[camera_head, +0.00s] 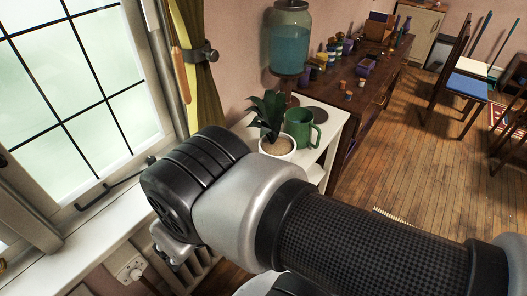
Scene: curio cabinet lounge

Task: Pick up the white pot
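The white pot (287,154) stands on top of a white shelf unit (329,119), just beyond my arm. It holds dark soil and a plant with long dark green leaves (267,112). Its lower front is partly hidden behind my arm. A green mug (300,127) stands close behind it on the right. My arm crosses the foreground from the lower right toward the window. My gripper's fingers cannot be made out, so its opening does not show.
A large glass jar with teal contents (289,45) stands behind the plant. A long dark wooden table (375,75) holds several small pots and cups. A window (80,85) with a white sill (110,222) and a yellow-green curtain are at left. Wooden floor (420,165) is open at right, before chairs.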

